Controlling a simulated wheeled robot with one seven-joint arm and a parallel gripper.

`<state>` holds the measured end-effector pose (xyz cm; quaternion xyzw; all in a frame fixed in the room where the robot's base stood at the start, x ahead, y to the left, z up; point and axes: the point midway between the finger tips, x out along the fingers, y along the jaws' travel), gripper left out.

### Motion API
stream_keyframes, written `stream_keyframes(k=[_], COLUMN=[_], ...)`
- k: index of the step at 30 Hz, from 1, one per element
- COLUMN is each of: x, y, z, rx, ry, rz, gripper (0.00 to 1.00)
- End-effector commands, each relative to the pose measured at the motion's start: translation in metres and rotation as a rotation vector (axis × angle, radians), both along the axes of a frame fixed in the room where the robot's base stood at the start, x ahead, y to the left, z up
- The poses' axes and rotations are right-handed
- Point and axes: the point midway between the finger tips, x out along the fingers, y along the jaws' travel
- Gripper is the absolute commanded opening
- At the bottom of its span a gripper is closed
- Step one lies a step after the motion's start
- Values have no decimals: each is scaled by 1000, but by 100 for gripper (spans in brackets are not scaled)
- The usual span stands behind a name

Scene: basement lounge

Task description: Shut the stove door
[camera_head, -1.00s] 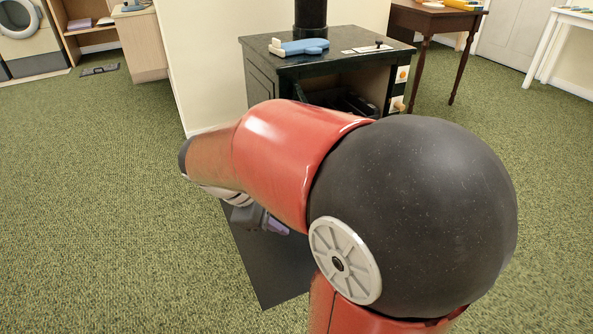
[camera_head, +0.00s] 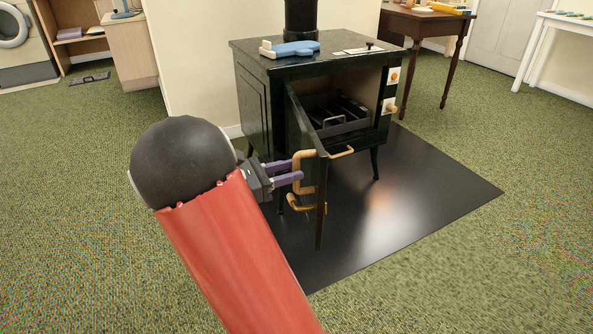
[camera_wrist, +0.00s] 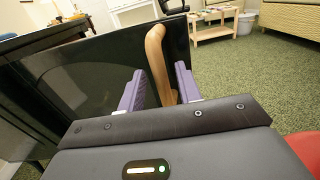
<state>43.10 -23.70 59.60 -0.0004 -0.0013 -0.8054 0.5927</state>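The black stove (camera_head: 262,105) stands with its door (camera_head: 319,200) swung wide open toward me, hinged at the left of the opening. A wooden loop handle (camera_head: 298,165) is on the door's outer face. My gripper (camera_head: 300,169) is at this handle, with purple fingers pointing right. In the wrist view, the wooden handle (camera_wrist: 157,60) stands upright between the spread fingertips of my gripper (camera_wrist: 158,88). A gap shows on the left of the handle; contact on the right is unclear. The fingers look open, not clamped.
A dark rack (camera_head: 340,118) sits inside the stove. A blue and white object (camera_head: 290,49) lies on the stove top. A black floor plate (camera_head: 425,190) lies under the stove. A brown table (camera_head: 425,25) stands behind right.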

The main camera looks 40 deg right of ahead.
Motion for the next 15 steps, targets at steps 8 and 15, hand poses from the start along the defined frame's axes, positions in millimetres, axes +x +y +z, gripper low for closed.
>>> stream_keyframes(k=[8, 15], x=[-7, -7], y=[-22, -23], z=[-1, 0], rx=[2, 2], ry=[-1, -1], rz=[0, 0], gripper=[34, 34])
